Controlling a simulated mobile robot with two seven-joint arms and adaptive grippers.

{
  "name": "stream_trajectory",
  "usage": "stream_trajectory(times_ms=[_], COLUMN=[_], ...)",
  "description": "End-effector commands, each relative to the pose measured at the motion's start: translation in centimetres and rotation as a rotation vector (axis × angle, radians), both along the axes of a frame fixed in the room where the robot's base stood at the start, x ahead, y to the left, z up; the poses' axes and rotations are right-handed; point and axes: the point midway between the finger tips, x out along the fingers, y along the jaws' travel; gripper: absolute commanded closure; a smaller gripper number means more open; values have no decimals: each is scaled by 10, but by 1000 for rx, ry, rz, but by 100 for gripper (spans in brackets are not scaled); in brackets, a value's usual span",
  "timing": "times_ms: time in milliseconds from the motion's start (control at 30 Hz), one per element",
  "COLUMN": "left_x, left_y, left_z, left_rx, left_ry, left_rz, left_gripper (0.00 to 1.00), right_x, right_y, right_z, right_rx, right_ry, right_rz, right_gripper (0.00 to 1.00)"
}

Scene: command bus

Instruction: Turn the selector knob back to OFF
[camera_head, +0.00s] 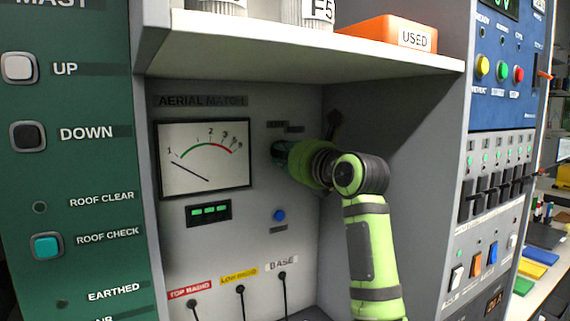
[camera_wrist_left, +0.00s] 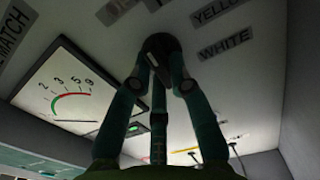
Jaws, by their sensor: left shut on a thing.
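The selector knob (camera_wrist_left: 157,43) is a small black round knob on the grey panel in the left wrist view. Labels stand around it, among them YELLOW and WHITE; which one it points to, I cannot tell. My left gripper (camera_wrist_left: 160,62) has its teal fingers closed around the knob, one on each side. In the head view my left gripper (camera_head: 281,153) is against the panel, right of the meter, and hides the knob and part of its labels. My right gripper is in neither view.
An AERIAL MATCH meter (camera_head: 203,158) is left of the knob. A blue button (camera_head: 279,215) and plugged cables (camera_head: 241,290) are below. A shelf (camera_head: 300,54) with an orange box (camera_head: 385,33) overhangs the recess. A grey side wall (camera_head: 420,130) bounds it on the right.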

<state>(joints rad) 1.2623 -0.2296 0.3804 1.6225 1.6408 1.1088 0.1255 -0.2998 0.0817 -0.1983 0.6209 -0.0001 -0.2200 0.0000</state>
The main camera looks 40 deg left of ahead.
Motion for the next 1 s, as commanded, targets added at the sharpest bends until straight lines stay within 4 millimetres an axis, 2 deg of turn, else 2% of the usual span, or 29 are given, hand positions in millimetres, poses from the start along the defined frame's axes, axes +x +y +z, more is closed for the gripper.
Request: stream_trajectory(times_ms=[300,767,800,833,1000], left_x=[1,1,1,1,1], left_y=[0,0,0,0,0], left_z=[-1,0,0,0,0], left_rx=[-28,-32,-32,-32,-32], left_ry=[-97,-111,-111,-111,-109], left_rz=[-1,-1,-1,-1,-1], left_gripper=[100,100,68,56,56], right_x=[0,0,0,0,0], right_y=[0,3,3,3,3], right_z=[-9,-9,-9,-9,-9], right_rx=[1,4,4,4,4], right_ry=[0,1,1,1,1], right_rz=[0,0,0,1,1], right_gripper=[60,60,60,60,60])
